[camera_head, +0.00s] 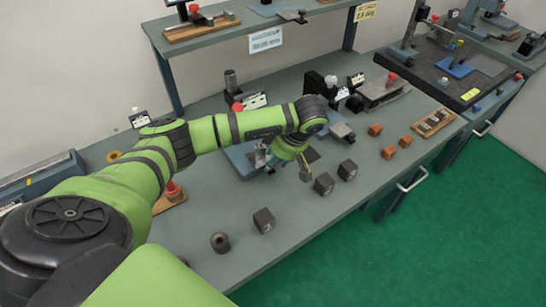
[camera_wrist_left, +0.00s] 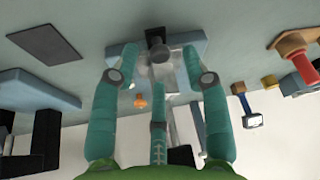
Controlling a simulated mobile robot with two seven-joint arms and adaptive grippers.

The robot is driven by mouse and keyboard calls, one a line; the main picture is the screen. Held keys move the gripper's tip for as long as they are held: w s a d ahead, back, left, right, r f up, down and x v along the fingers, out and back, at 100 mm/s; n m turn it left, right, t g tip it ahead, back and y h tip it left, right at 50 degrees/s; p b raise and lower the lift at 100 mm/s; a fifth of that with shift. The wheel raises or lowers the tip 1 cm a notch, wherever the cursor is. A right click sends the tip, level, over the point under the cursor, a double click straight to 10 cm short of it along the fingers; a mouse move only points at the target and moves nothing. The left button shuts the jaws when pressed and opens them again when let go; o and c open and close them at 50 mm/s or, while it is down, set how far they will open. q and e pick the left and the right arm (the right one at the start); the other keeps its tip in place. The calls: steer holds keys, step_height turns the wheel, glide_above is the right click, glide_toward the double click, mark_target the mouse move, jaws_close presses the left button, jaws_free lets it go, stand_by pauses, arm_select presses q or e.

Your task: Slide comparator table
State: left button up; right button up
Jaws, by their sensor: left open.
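My left arm reaches across the bench from the left in the head view. Its left gripper (camera_head: 272,166) is low over a blue base (camera_head: 238,160) carrying a small metal device, which the hand partly hides. In the left wrist view the left gripper (camera_wrist_left: 160,78) has its teal fingers spread, with a grey metal part (camera_wrist_left: 158,62) and a dark block between or beyond them on the blue base (camera_wrist_left: 196,45). I cannot tell whether any finger touches it. I cannot tell for certain which item is the comparator table. My right gripper is out of view.
Dark blocks (camera_head: 323,184) and a dark round part (camera_head: 220,243) stand on the front of the bench (camera_head: 300,222). Orange blocks (camera_head: 388,152) sit to the right. A black plate (camera_head: 425,75) with a stand is at far right. A shelf (camera_head: 225,37) overhangs the back.

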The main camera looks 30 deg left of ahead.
mark_target(263, 151)
arm_select(q)
steer(key=shift+x, duration=1.05)
jaws_close()
steer(key=shift+a, duration=0.1)
steer(key=shift+w+a+f+b, duration=0.1)
steer(key=shift+w+a+b, duration=0.1)
steer(key=shift+a+b, duration=0.15)
steer(key=a+b, duration=0.1)
steer(key=w+a+b, duration=0.1)
steer(key=a, duration=0.1)
steer(key=shift+w+a, duration=0.15)
steer(key=shift+w, duration=0.05)
steer(key=shift+r, duration=0.25)
jaws_free()
steer(key=shift+a+f, duration=0.15)
